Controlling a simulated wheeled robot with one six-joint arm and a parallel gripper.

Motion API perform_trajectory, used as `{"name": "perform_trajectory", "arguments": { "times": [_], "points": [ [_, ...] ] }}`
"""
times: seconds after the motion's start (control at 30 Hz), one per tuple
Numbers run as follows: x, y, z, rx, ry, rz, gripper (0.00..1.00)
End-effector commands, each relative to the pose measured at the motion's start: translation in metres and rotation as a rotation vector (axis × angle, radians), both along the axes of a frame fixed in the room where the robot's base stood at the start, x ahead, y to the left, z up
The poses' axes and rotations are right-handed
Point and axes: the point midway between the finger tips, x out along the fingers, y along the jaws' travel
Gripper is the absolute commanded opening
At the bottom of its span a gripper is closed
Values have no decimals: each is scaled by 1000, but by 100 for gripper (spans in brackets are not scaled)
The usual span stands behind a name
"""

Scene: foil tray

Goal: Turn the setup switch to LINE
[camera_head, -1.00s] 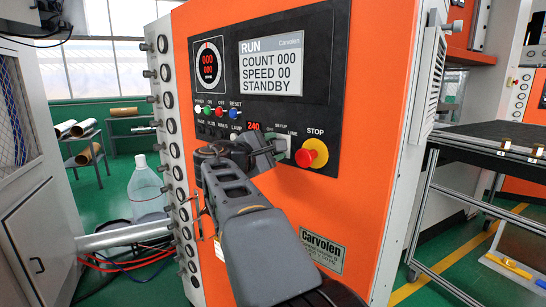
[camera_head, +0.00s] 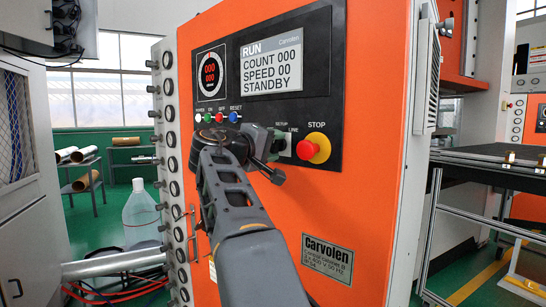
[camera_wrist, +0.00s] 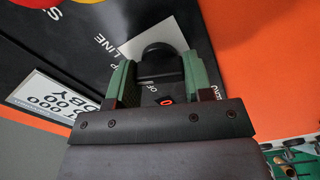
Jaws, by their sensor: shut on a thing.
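The setup switch is a black knob (camera_wrist: 157,62) on a pale plate (camera_wrist: 172,36) in the wrist view. My gripper (camera_wrist: 158,75) is shut on the knob, with one green-padded finger on each side. The words LINE and OFF are printed beside the plate, LINE to its left and OFF below the knob, partly covered. In the head view my gripper (camera_head: 268,145) is at the panel, just left of the stop button, and hides most of the switch. The SETUP and LINE labels show above it. Which mark the knob points to I cannot tell.
The red stop button (camera_head: 314,148) on its yellow base is close to the right of my gripper. Several small coloured buttons (camera_head: 220,117) are up and left. The screen (camera_head: 270,66) reads RUN, COUNT 000, SPEED 00, STANDBY. A dark-topped table (camera_head: 480,158) stands to the right.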

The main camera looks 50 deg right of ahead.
Motion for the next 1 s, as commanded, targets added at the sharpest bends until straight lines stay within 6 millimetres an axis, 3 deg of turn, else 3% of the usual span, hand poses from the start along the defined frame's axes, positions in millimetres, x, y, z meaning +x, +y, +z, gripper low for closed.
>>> {"name": "perform_trajectory", "arguments": {
  "times": [0.5,1.0],
  "points": [
    [0,0,-2,7,-358,-3,23],
    [0,0,0,9,-453,-2,23]
  ]
}}
